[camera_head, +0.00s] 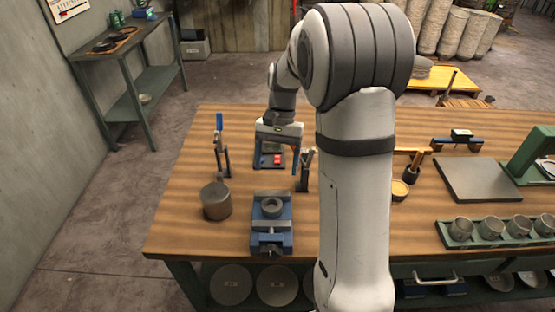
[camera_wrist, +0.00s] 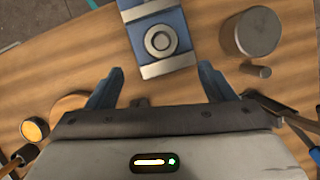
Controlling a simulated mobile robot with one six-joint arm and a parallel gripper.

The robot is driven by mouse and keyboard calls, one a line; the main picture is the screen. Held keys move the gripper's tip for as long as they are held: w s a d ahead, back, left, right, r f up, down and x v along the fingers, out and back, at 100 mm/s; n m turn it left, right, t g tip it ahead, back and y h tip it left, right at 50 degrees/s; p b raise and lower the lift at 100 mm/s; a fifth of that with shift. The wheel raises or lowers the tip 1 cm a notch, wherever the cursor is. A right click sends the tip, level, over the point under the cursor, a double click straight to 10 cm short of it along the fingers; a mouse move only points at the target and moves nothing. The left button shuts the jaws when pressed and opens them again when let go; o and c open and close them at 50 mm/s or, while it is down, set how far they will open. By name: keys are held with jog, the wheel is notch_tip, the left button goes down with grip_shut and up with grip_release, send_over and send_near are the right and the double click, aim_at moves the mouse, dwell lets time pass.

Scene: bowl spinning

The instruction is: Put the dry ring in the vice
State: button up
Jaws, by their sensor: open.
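The blue vice (camera_head: 271,243) with grey jaws stands near the table's front edge. It also shows at the top of the wrist view (camera_wrist: 154,15). A grey ring (camera_head: 272,207) sits at the vice between its jaw plates; in the wrist view the ring (camera_wrist: 160,40) looks round with a dark centre. I cannot tell whether the jaws clamp it or whether it is dry. My gripper (camera_head: 276,168) is open, its two blue fingers apart and nothing between them. It is above the table, behind the vice and apart from it. The wrist view shows its spread fingertips (camera_wrist: 161,70).
A grey lidded pot (camera_head: 216,201) stands left of the vice. A small item with red parts (camera_head: 272,159) lies behind my gripper. A green tray (camera_head: 500,236) with several grey cups and a flat grey slab (camera_head: 478,180) are at the right. My arm hides the middle.

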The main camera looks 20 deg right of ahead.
jog(key=s+a+r+n+t+h, duration=0.1)
jog(key=s+r+n+t, duration=0.2)
jog(key=s, duration=0.6)
jog(key=s+a+r+n+t+h, duration=0.1)
jog(key=s+r+n+t, duration=0.2)
jog(key=s, duration=0.6)
jog(key=shift+s+a+r+t, duration=0.15)
jog(key=shift+s+r+t, duration=0.15)
jog(key=shift+t, duration=0.2)
